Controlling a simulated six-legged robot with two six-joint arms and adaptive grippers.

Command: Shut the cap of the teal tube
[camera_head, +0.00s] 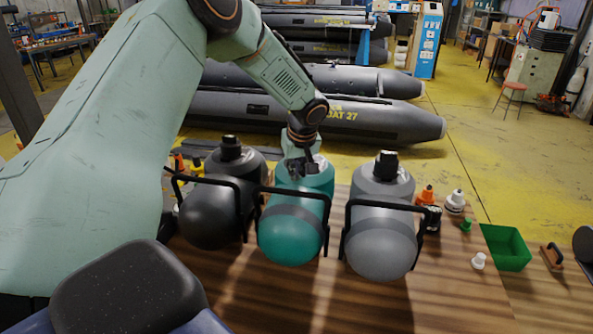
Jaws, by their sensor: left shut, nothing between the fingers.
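My right gripper is not in view.
Small orange and white caps, a green bin (506,248) and a brown-handled tool (551,257) lie to the right. Grey inflatable boats (370,120) lie behind.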

